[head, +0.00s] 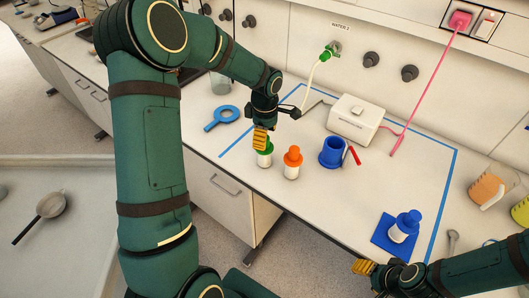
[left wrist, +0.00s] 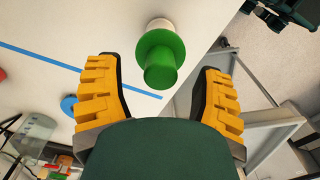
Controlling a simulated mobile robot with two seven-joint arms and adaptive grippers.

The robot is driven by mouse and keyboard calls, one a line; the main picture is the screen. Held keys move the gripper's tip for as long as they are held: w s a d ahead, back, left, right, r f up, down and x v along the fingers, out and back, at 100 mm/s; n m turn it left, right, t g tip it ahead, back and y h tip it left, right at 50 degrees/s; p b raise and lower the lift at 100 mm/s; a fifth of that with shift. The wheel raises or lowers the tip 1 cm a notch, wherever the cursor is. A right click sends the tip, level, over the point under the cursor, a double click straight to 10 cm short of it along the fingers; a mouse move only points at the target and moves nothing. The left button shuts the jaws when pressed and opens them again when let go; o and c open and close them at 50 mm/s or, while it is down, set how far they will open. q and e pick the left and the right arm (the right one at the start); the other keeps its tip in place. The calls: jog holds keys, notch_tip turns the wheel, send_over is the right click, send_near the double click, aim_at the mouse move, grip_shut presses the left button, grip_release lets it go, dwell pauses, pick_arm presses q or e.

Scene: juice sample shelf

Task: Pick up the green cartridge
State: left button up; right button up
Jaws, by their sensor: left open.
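The green cartridge (head: 264,160) has a white body and a green top, and stands upright near the front edge of the bench. My left gripper (head: 260,138) is over it and hides part of its top in the head view. In the left wrist view, the open yellow fingers of my left gripper (left wrist: 162,76) are apart on either side of the cartridge's green top (left wrist: 162,60), with gaps on both sides. My right gripper (head: 363,267) is at the lower right, beyond the bench's front edge; its opening cannot be made out.
An orange-topped cartridge (head: 292,162) stands close to the right of the green one.

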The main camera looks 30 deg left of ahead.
pick_arm(q)
notch_tip(320, 180, down, 3)
jog(key=shift+f, duration=0.15)
grip_shut()
dwell(0.4)
